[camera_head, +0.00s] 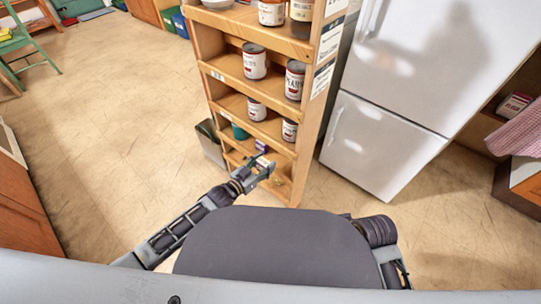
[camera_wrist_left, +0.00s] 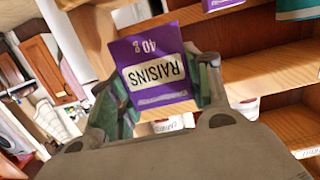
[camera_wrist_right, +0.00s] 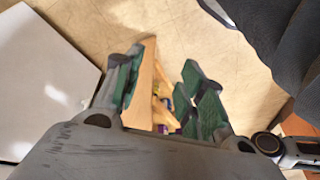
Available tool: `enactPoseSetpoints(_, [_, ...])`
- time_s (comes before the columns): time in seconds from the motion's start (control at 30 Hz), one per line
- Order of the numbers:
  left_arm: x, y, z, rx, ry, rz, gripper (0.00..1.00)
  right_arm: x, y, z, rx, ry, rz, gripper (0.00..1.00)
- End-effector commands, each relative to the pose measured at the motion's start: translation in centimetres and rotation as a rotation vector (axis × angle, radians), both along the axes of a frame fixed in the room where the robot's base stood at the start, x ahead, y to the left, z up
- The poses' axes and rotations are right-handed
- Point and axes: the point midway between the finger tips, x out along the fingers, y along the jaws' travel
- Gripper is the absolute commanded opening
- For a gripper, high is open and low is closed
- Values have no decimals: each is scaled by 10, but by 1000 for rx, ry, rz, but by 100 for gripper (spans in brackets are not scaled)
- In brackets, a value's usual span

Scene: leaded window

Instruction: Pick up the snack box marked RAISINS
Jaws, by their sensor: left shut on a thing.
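The purple snack box marked RAISINS (camera_wrist_left: 150,72) shows in the left wrist view, between the green-padded fingers of my left gripper (camera_wrist_left: 160,88). The gripper is shut on it; its label reads upside down there. In the head view my left gripper (camera_head: 267,169) is at the lower shelves of the wooden shelf unit (camera_head: 302,150). The held box is hard to make out there. My right gripper (camera_wrist_right: 163,72) is open and empty in the right wrist view, above the floor, with the shelf unit showing between its fingers.
Another purple box (camera_wrist_left: 222,4) and a teal thing (camera_wrist_left: 298,8) stand on the shelf near the held box. Several cans, one a white can (camera_head: 255,61), fill higher shelves. A white fridge (camera_head: 390,100) stands right of the unit. The floor (camera_head: 110,110) at left is clear.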

Motion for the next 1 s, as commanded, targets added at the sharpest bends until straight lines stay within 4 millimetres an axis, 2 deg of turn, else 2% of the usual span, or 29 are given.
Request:
enactPoseSetpoints(0.2, [-27, 19, 1, 0, 2, 0, 27, 0, -3, -3, -16, 23, -2, 40])
enactPoseSetpoints(0.5, [-55, 40, 1, 1, 1, 0, 27, 0, -5, -18, -27, 49, -6, 40])
enactPoseSetpoints(0.73, [-65, 48, 1, 0, 0, 1, 27, -1, -6, -24, -30, 56, -7, 40])
enactPoseSetpoints(1.0, [-67, 49, 0, 0, -1, 1, 27, -1, -6, -27, -33, 61, -7, 40])
